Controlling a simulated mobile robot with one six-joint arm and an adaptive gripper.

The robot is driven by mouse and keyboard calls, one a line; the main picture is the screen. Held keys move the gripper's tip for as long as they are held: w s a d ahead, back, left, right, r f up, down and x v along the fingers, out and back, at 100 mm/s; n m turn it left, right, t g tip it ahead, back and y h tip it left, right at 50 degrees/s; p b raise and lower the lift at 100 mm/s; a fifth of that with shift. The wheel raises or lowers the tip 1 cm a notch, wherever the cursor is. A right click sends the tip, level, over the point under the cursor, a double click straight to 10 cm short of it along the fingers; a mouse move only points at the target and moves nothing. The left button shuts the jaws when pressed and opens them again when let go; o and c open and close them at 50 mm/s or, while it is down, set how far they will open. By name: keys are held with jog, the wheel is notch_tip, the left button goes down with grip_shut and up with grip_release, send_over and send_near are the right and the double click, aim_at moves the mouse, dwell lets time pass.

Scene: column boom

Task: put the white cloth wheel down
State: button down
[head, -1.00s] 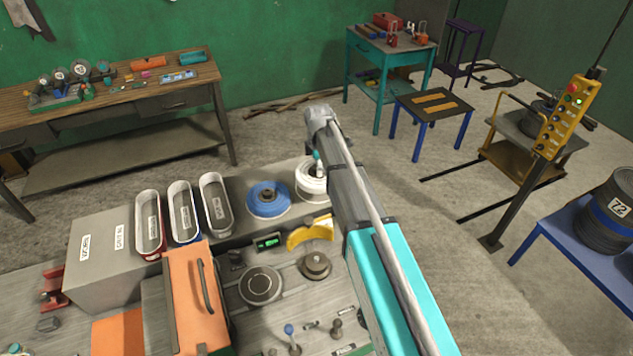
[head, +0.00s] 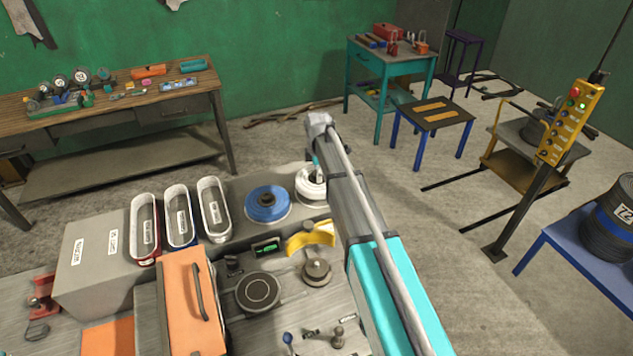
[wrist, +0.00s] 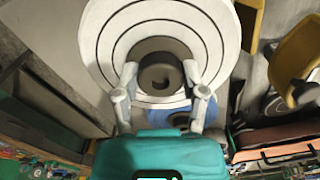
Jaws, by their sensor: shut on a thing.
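The white cloth wheel (head: 309,188) is at the back right of the grey bench, just right of the blue wheel (head: 267,203). My arm partly covers it in the head view. In the wrist view the white wheel (wrist: 100,50) fills the upper middle, with dark rings and a dark hub. My gripper (wrist: 160,76) is shut on this hub, one finger at each side. In the head view the gripper is mostly hidden by my arm. I cannot tell whether the wheel touches the surface under it.
Three oblong trays, red (head: 144,232), blue (head: 179,218) and white (head: 213,210), stand left of the blue wheel. A yellow curved guard (head: 312,238) and a dark round disc (head: 258,292) are in front. An orange box (head: 187,300) stands front left. Open floor lies behind the bench.

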jog(key=shift+w+f+b, duration=0.2)
jog(key=shift+f+b, duration=0.3)
jog(key=shift+f, duration=0.05)
jog(key=shift+w+f+b, duration=0.15)
jog(key=shift+f+b, duration=0.3)
jog(key=shift+f, duration=0.1)
jog(key=shift+f+b, duration=0.9)
jog(key=shift+f, duration=0.15)
jog(key=shift+c, duration=0.8)
grip_release()
jog(key=shift+r, duration=0.25)
notch_tip(320, 180, up, 12)
jog(key=p, duration=1.2)
